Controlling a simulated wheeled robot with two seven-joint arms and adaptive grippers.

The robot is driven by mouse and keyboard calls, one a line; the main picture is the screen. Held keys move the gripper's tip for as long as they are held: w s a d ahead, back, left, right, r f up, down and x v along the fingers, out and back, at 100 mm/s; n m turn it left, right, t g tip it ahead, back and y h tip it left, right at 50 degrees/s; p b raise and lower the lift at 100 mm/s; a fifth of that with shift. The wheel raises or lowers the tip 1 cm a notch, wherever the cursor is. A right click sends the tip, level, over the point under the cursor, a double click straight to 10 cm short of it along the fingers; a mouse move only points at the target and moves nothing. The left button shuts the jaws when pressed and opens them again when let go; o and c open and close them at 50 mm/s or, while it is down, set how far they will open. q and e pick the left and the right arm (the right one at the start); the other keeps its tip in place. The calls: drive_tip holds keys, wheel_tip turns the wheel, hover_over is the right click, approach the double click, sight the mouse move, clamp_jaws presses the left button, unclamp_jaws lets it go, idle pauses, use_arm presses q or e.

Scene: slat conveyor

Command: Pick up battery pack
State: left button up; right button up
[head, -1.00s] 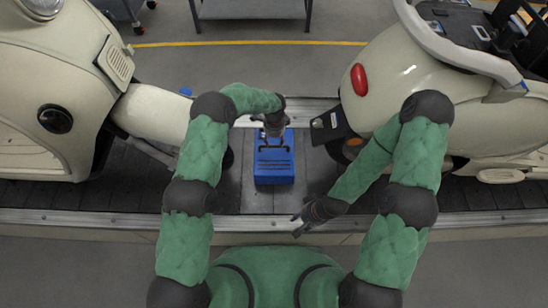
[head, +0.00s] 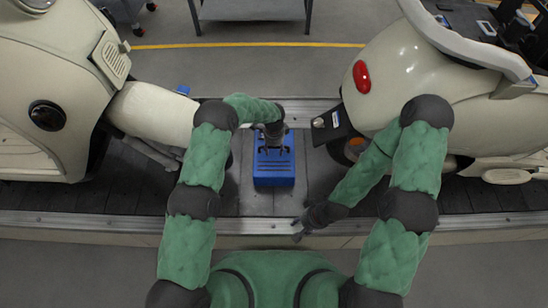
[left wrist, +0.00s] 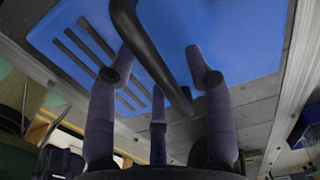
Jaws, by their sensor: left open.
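The battery pack (head: 273,175) is a blue box with a black handle, standing on the conveyor between two scooters. My left gripper (head: 272,150) is right over its top, with open fingers around the handle area. In the left wrist view the blue top with dark slots (left wrist: 100,40) fills the upper part, and the black handle (left wrist: 145,40) runs between the spread fingers of my left gripper (left wrist: 160,65). I cannot tell whether any finger touches the handle. My right gripper (head: 300,232) hangs low by the near conveyor rail, away from the pack; its finger opening is unclear.
A cream scooter (head: 155,115) stands on the left of the conveyor (head: 230,195) and another (head: 400,75) on the right, both close to my arms. The slats just around the pack are clear. A grey cart (head: 250,10) stands beyond the yellow floor line.

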use_arm(q)
drive_tip(key=shift+f+b, duration=0.25)
drive_tip(key=shift+b, duration=0.05)
idle(0.5)
clamp_jaws()
drive_tip(key=shift+w+r, duration=0.15)
